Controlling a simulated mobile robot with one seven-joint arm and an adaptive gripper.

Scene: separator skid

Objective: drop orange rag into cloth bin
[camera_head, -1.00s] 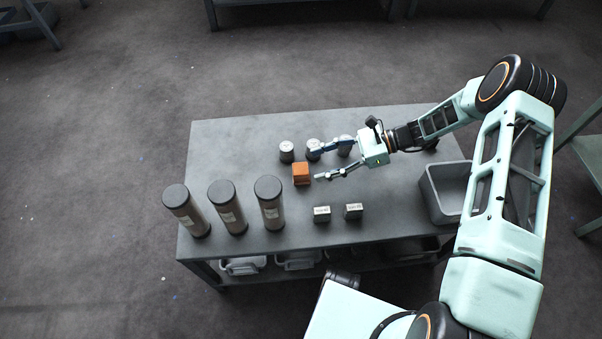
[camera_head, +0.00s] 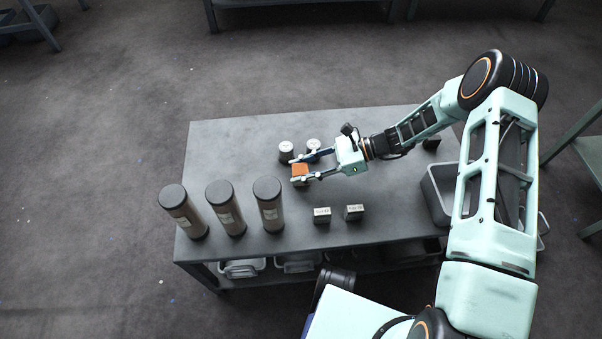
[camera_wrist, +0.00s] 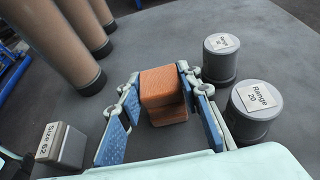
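The orange rag (camera_head: 301,170), a folded block shape, sits on the grey table left of the middle. It also shows upright between my fingers in the wrist view (camera_wrist: 164,88). My gripper (camera_head: 292,168) is open, with one finger on each side of the rag. In the wrist view the fingers (camera_wrist: 157,78) show a gap at the rag's left side. The right finger is close to the rag, and I cannot tell if it touches. A grey open bin (camera_head: 431,203), likely the cloth bin, stands at the table's right end, partly hidden by my arm.
Three tall dark-capped cylinders (camera_head: 226,208) stand at the front left. Two small labelled blocks (camera_head: 322,215) (camera_head: 354,212) lie at the front middle. The table between the blocks and the bin is clear.

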